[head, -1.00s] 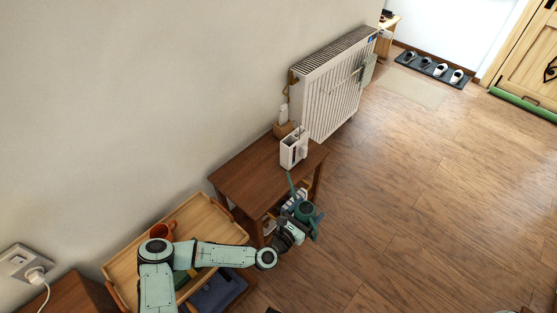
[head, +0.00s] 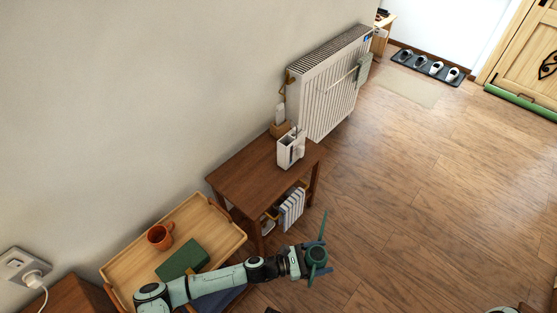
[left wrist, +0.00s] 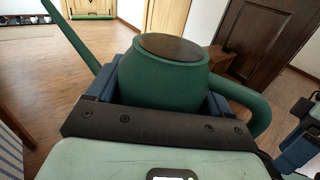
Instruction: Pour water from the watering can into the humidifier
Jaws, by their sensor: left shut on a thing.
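The green watering can (head: 316,256) is held by my left gripper (head: 308,262), out over the floor in front of the side table. In the left wrist view the can's round body (left wrist: 165,75) sits between the two dark blue fingers. Its dark round top faces up, the spout points left and the handle curves right. It looks about upright. A white boxy appliance (head: 291,148), seemingly the humidifier, stands on the side table, apart from the can. A mint and blue robot part, perhaps my right gripper, is cut off at the left wrist view's right edge.
The brown side table (head: 246,180) has books (head: 291,209) on its lower shelf. A wooden tray (head: 222,247) holds an orange mug (head: 160,236) and a green book (head: 182,260). A white radiator (head: 330,90) stands behind. The floor to the right is clear.

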